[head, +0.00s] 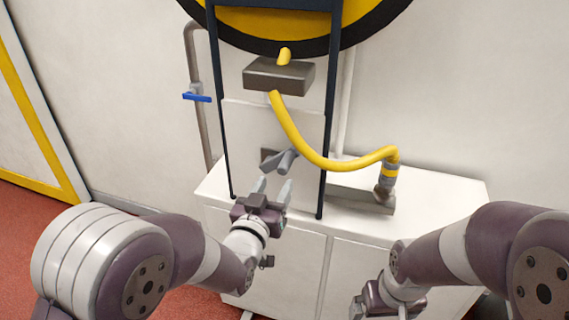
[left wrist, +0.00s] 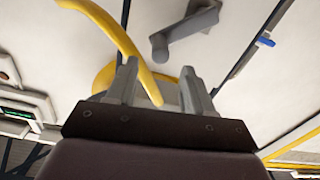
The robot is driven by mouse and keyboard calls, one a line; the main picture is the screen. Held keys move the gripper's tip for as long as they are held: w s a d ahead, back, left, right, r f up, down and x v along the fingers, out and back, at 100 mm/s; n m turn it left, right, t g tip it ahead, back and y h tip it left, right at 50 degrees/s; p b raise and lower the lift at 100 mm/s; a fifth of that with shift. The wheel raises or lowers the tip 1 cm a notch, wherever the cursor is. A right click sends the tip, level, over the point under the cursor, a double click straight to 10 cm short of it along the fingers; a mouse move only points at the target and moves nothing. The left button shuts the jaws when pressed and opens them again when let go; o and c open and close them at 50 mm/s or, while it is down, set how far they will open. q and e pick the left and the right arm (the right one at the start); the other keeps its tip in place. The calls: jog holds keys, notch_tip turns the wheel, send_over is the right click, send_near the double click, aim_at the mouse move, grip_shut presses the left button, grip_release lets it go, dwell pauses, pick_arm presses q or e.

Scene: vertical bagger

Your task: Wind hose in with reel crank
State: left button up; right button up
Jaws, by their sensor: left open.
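The grey crank (head: 283,160) sticks out from the white panel under the reel; it also shows in the left wrist view (left wrist: 184,32). My left gripper (head: 273,187) is open and empty, its fingers pointing up at the crank from just below and in front, apart from it as far as I can tell. The yellow hose (head: 310,150) hangs from the dark guide block (head: 278,76) in a loop to a nozzle on a grey holder (head: 360,200). The reel (head: 270,25), yellow with a black rim, is cut off at the top. My right gripper (head: 385,302) is low at the bottom edge, fingers unclear.
A white cabinet (head: 440,185) stands below the crank. Dark frame posts (head: 328,120) flank the panel. A pipe with a blue valve handle (head: 197,97) runs at the left. Red floor (head: 40,220) lies clear at the left.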

aim_at(286, 164)
pick_arm(q)
jog(key=x, duration=0.9)
jog(key=shift+f, duration=0.1)
grip_shut()
